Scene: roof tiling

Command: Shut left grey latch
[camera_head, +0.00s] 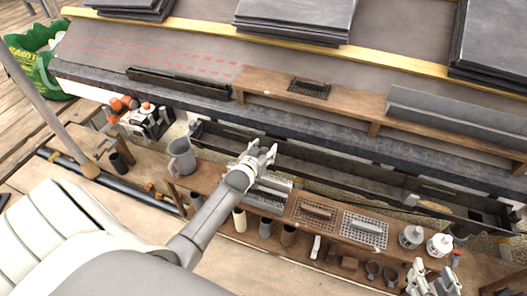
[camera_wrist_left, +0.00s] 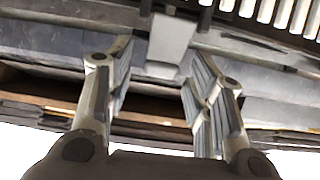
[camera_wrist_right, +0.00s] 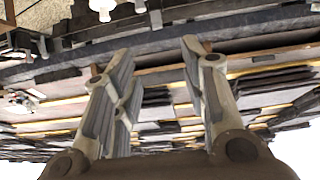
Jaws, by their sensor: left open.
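My left gripper (camera_head: 262,155) is open over the long dark gutter (camera_head: 335,166) in the head view. In the left wrist view, a pale grey flat piece, which looks like the left grey latch (camera_wrist_left: 172,40), hangs between the spread fingers of the left gripper (camera_wrist_left: 160,78). I cannot tell whether the fingers touch it. In the head view the gripper hides most of this spot. A similar small grey latch (camera_head: 411,199) sits farther right on the gutter. My right gripper (camera_head: 432,279) is low at the right; its fingers (camera_wrist_right: 158,75) are apart and empty in the right wrist view.
A wooden shelf below the gutter holds a grey jug (camera_head: 182,157), a brown mesh tray (camera_head: 316,213), a white mesh tray (camera_head: 363,231), several cups and two pale bottles (camera_head: 439,245). Above are a wooden plank (camera_head: 350,104) and stacked slates (camera_head: 297,17).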

